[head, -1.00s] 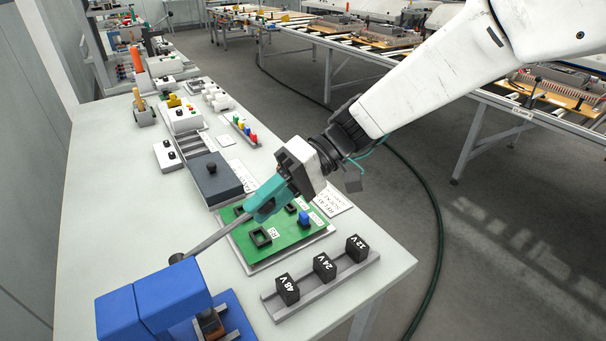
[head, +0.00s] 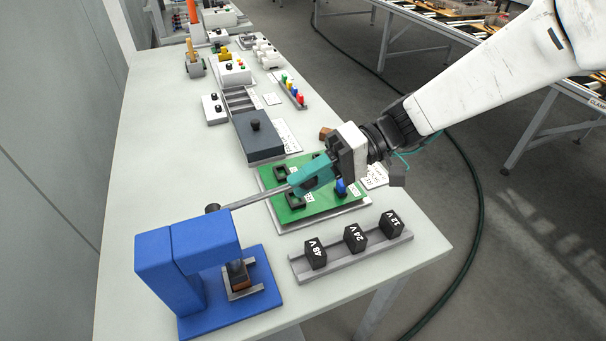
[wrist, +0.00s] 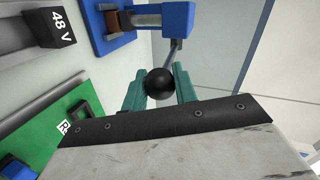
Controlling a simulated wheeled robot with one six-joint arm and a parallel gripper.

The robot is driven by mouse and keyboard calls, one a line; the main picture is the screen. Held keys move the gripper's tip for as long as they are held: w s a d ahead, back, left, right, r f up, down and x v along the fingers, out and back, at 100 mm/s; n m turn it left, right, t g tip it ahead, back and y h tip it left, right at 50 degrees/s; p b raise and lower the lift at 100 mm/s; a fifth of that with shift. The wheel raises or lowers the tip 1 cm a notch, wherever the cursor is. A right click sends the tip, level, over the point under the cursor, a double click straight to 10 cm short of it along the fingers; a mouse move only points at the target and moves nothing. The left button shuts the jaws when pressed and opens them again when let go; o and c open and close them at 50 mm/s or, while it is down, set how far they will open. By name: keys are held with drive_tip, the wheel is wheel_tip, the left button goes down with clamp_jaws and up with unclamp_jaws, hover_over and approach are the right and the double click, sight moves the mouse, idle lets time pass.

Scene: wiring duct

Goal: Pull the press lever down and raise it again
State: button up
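The blue press (head: 190,250) stands at the near left end of the table in the head view. Its grey lever rod (head: 250,197) runs from a dark hub (head: 212,208) rightward and slightly up to my gripper (head: 300,182). In the wrist view the lever's black ball knob (wrist: 159,83) sits between the teal fingers of my gripper (wrist: 159,88), which appear to touch it on both sides. The rod (wrist: 174,50) leads away towards the press (wrist: 178,20). A brown block (head: 239,274) lies under the press head. In the head view the knob is hidden by the fingers.
A grey rail (head: 340,262) with black blocks marked 48 V, 24 V and 12 V lies right of the press. A green board (head: 290,213) lies beneath my gripper. A dark grey box (head: 258,147) and several small fixtures stand farther back. The table's front left is bare.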

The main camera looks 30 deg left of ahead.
drive_tip(key=o, duration=0.4)
drive_tip(key=shift+w+f, duration=0.15)
drive_tip(key=shift+v, duration=3.9)
